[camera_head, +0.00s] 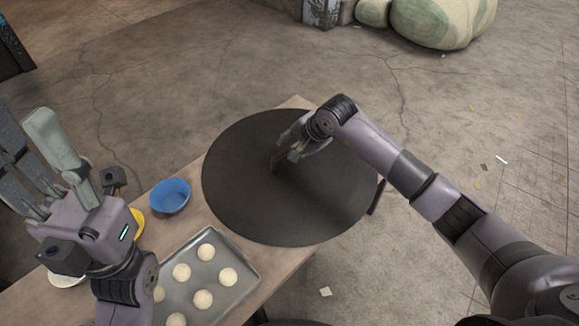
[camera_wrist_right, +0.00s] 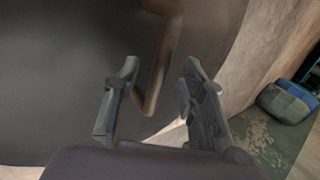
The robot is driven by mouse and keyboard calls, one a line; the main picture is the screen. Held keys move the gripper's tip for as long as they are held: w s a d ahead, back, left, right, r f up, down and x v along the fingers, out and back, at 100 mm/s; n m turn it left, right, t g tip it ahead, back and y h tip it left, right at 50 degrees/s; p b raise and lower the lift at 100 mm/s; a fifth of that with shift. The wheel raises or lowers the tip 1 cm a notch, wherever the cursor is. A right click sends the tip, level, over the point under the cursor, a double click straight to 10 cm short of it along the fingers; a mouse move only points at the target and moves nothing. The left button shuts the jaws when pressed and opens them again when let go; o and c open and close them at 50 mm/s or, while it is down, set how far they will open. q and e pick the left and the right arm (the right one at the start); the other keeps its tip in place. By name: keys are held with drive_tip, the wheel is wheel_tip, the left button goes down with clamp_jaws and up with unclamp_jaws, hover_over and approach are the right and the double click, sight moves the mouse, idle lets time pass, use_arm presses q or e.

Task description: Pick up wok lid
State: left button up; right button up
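The wok lid (camera_head: 250,205) is a large dark round disc lying on the wooden table, past its right edge. Its brown handle (camera_head: 277,160) stands near the middle, partly hidden by my right gripper (camera_head: 292,143). In the right wrist view my right gripper (camera_wrist_right: 160,68) is open, with one finger on each side of the handle (camera_wrist_right: 158,75); gaps show between the fingers and the handle. The lid's dark surface (camera_wrist_right: 60,80) fills the left of that view. My left gripper (camera_head: 35,150) is raised at the left, with its fingers apart and nothing between them.
A blue bowl (camera_head: 170,196) stands left of the lid. A metal tray (camera_head: 240,268) with several pale round dough pieces lies in front of it. A yellow item (camera_head: 137,222) and a white plate (camera_head: 66,281) are partly hidden by my left arm. Open floor lies beyond the table.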

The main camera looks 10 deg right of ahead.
drive_tip(key=x, duration=0.2)
drive_tip(key=shift+w+f+b, duration=0.1)
drive_tip(key=shift+f+b, duration=0.1)
drive_tip(key=shift+b, duration=0.15)
drive_tip(key=shift+c, duration=0.4)
clamp_jaws()
drive_tip(key=shift+r, duration=0.15)
